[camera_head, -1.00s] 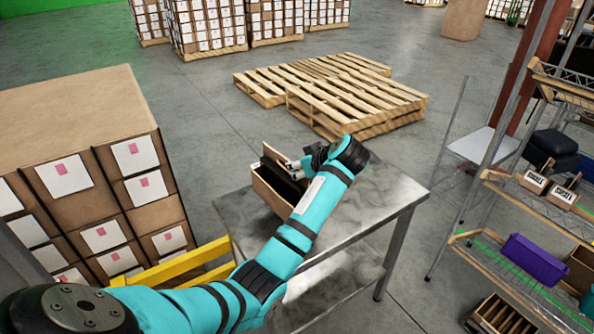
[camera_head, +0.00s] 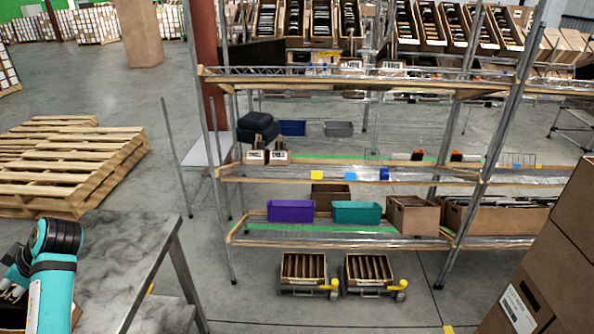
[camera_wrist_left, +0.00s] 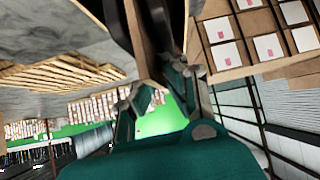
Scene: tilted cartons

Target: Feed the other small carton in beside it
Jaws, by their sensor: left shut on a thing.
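My left gripper is partly in the head view at the left edge (camera_head: 12,290), over the metal table. In the left wrist view its fingers (camera_wrist_left: 162,85) are shut on a brown carton (camera_wrist_left: 147,45), with dark contents showing beside the brown panel. Two small cartons with white labels stand side by side on the middle shelf, a left one (camera_head: 256,157) and a right one (camera_head: 280,157). My right gripper is not in view.
The metal table (camera_head: 125,255) is bare on its visible right part. The wire rack's lower shelf holds a purple bin (camera_head: 290,211), a teal bin (camera_head: 357,213) and a brown carton (camera_head: 413,215). Tilted cartons (camera_head: 350,22) line the top. Pallets (camera_head: 70,165) lie at left.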

